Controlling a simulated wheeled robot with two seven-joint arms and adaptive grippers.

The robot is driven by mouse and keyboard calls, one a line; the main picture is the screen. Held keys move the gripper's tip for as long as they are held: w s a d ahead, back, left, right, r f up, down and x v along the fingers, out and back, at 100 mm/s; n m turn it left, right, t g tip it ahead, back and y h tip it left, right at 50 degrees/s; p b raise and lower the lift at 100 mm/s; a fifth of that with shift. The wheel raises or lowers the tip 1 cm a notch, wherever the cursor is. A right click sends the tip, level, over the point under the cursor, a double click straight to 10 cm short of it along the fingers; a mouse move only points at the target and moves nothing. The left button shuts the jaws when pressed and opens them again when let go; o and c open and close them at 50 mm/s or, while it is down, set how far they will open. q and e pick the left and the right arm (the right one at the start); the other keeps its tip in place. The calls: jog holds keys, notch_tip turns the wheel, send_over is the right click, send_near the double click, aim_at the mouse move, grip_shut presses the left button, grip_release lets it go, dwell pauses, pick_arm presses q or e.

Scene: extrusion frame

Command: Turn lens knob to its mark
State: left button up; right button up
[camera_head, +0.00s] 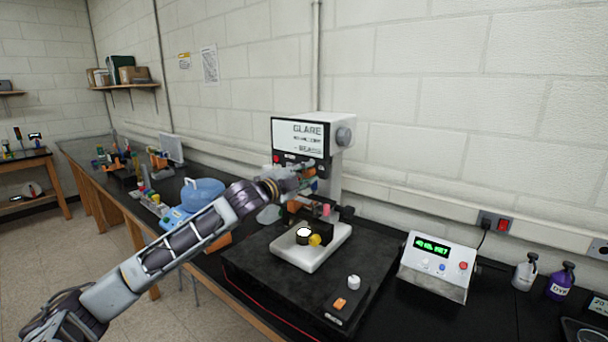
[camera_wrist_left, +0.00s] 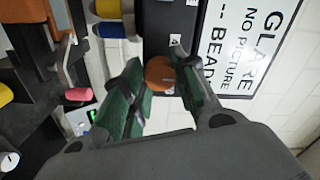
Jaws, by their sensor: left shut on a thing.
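The inspection device (camera_head: 336,155) stands on a black base and has a bright screen (camera_head: 297,134) reading "GLARE", "NO PICTURE" and "BEAD". The screen also shows at the right of the left wrist view (camera_wrist_left: 250,45). An orange-brown round knob (camera_wrist_left: 160,72), which looks like the lens knob, sits at the edge of the black panel (camera_wrist_left: 165,25) with small white number labels. My left gripper (camera_head: 308,176) is at the device's front below the screen. Its green-padded fingers (camera_wrist_left: 158,88) are shut on the knob from both sides. I cannot make out the knob's mark. My right gripper is out of view.
A white stage (camera_head: 325,250) with a lit disc and yellow knob is below the gripper. A control box (camera_head: 436,265) with a green display and two bottles (camera_head: 525,271) stand at right. A blue container (camera_head: 203,194) stands behind my left arm. Blue (camera_wrist_left: 112,31) and pink (camera_wrist_left: 78,94) parts are close by.

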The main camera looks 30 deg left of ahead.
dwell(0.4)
pick_arm(q)
jog(key=o, duration=1)
jog(key=shift+c, duration=0.2)
jog(key=shift+o, duration=0.3)
jog(key=shift+s+r, duration=0.1)
jog(key=shift+r, duration=0.05)
jog(key=shift+s+d+f, duration=0.1)
jog(key=shift+d+f, duration=0.3)
jog(key=shift+f, duration=0.1)
